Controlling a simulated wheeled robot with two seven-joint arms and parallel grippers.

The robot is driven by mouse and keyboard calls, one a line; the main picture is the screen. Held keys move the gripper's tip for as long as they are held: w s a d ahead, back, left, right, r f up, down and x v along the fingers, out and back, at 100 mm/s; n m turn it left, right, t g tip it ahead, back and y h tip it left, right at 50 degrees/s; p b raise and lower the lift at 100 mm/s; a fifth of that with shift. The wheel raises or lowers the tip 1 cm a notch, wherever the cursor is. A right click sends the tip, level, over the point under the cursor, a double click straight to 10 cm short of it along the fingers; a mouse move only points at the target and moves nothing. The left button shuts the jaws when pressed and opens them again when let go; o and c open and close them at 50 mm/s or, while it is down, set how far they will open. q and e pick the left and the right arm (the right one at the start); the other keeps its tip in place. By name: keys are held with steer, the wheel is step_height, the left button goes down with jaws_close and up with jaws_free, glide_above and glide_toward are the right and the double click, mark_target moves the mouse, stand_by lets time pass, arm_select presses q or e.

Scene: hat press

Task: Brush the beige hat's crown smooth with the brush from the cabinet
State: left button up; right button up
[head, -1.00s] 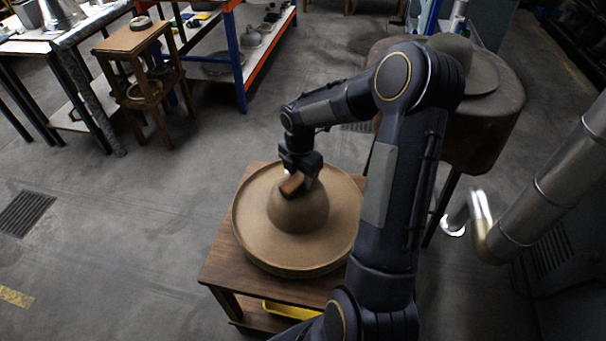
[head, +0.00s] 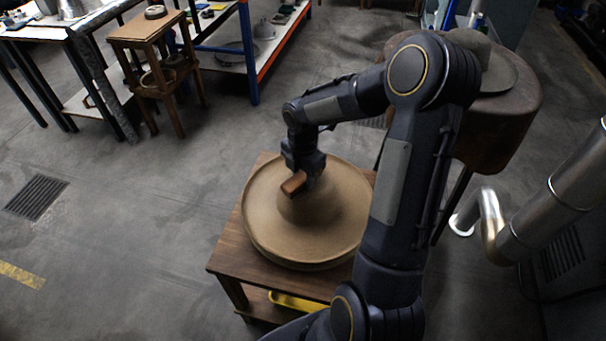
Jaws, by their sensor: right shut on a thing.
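The beige hat (head: 277,237) lies on a small wooden table (head: 228,252), its wide brim flat and its round crown (head: 308,208) upward. My right gripper (head: 302,176) is above the crown, shut on a wooden-backed brush (head: 294,184). The brush is tilted and sits at the upper left part of the crown. The gripper hides part of the crown, and I cannot tell whether the bristles touch the felt. My left gripper is not in view.
A brown rounded stand (head: 500,125) with a grey hat (head: 490,72) is behind my right arm. A metal pipe (head: 560,195) is at the right. A wooden stool (head: 150,60) and shelving (head: 250,55) are at the back. Floor on the left is clear.

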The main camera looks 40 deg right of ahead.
steer(key=shift+w+d+f+p, duration=0.1)
steer(key=shift+d+p, duration=0.15)
steer(key=shift+d, duration=0.5)
steer(key=shift+w+d+r+p, duration=0.1)
steer(key=shift+d+p, duration=0.1)
steer(key=shift+d, duration=0.5)
steer(key=shift+w+d+f+p, duration=0.1)
steer(key=shift+d+p, duration=0.15)
steer(key=shift+d, duration=0.5)
steer(key=shift+a, duration=0.1)
steer(key=shift+s+a+b, duration=0.2)
steer(key=shift+a, duration=0.9)
steer(key=shift+s+a+b, duration=0.15)
steer(key=shift+a+b, duration=0.05)
steer(key=shift+a, duration=0.9)
steer(key=shift+d, duration=0.1)
steer(key=shift+w+d+p, duration=0.2)
steer(key=shift+d+p, duration=0.25)
steer(key=shift+d, duration=0.65)
steer(key=shift+w+d+p, duration=0.15)
steer(key=shift+d+p, duration=0.25)
steer(key=shift+d, duration=0.7)
steer(key=shift+s+a, duration=0.15)
steer(key=shift+a, duration=1.05)
